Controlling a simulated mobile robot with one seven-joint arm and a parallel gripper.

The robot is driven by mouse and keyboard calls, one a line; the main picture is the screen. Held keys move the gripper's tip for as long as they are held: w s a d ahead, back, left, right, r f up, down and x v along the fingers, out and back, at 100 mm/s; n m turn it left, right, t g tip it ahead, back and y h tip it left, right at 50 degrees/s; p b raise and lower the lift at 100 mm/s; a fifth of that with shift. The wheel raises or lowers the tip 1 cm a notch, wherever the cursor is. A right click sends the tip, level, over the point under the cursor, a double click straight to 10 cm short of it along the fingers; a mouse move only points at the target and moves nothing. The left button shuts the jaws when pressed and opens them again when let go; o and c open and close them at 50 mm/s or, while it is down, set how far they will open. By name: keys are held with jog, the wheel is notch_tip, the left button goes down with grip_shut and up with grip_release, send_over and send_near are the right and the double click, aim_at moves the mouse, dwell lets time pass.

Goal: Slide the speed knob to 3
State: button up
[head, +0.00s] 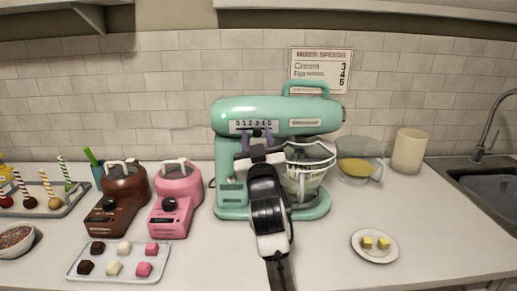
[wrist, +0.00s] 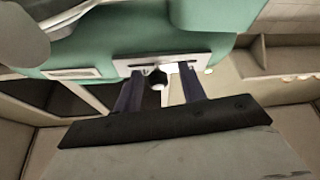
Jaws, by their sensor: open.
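The teal stand mixer (head: 290,112) stands against the tiled wall in the head view. Its side carries a white speed scale plate (head: 240,127) with a row of numbers, which also shows in the wrist view (wrist: 128,64). My gripper (head: 256,138) is open just in front of the plate. In the wrist view its two dark blue fingers (wrist: 160,82) stand on either side of the knob, with gaps visible.
A glass bowl with a whisk (head: 305,175) sits under the mixer head. Brown (head: 124,187) and pink (head: 179,184) small warmers and a tray of sweets (head: 93,274) are at left. A plate with butter cubes (head: 374,255) is at right. A speed sign (head: 320,70) hangs behind.

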jog(key=b+v, duration=0.4)
jog(key=v, duration=0.9)
jog(key=shift+s+b, duration=0.25)
jog(key=shift+b, duration=0.05)
jog(key=shift+a, duration=0.1)
